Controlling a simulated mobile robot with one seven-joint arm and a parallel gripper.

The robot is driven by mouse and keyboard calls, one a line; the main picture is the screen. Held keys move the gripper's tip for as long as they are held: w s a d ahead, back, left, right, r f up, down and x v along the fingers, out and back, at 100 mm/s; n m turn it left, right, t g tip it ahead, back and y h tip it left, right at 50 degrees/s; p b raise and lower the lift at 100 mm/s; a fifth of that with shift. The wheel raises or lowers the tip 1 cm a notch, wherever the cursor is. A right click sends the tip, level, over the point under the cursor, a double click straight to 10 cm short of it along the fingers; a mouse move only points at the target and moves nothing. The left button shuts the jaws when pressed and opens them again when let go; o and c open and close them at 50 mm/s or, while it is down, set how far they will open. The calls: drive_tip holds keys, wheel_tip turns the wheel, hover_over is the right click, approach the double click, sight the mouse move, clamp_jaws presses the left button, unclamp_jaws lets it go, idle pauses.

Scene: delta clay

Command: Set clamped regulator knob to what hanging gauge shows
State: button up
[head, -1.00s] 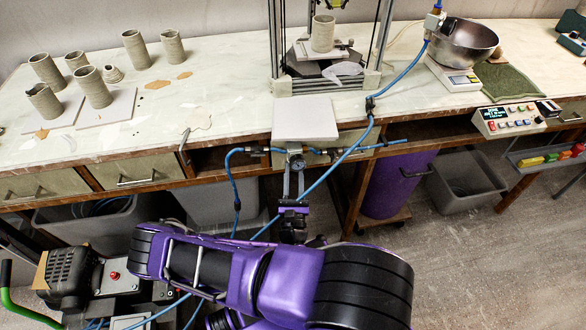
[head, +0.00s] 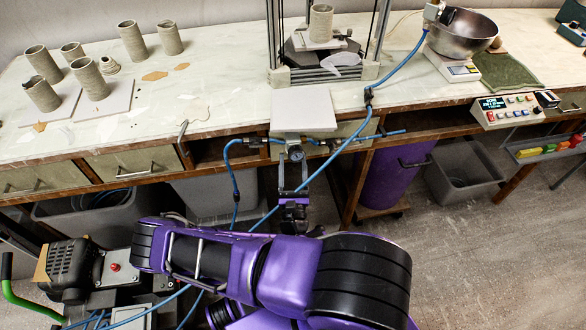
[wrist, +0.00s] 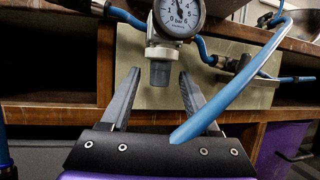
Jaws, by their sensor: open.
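The regulator hangs at the bench's front edge, with a ribbed grey knob (wrist: 160,73) at its lower end. A round white gauge marked "bar" (wrist: 179,15) sits just above the knob; its top is cut off and its needle points roughly upward. The gauge also shows in the head view (head: 296,154), too small to read there. My gripper (wrist: 160,76) is open, with one fingertip on each side of the knob in the wrist view and gaps to both. I cannot tell the depth between them. In the head view my gripper (head: 293,178) is below the gauge. I cannot identify a separate hanging gauge.
A blue hose (wrist: 240,80) crosses in front of my right finger in the wrist view. A pale board (head: 304,110) lies above the regulator on the bench. A purple bin (head: 393,180) and a grey bin (head: 462,172) stand under the bench at right.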

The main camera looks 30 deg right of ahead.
drive_tip(key=b+v, duration=0.1)
drive_tip(key=v, duration=1.6)
drive_tip(key=shift+s+a+f, duration=0.1)
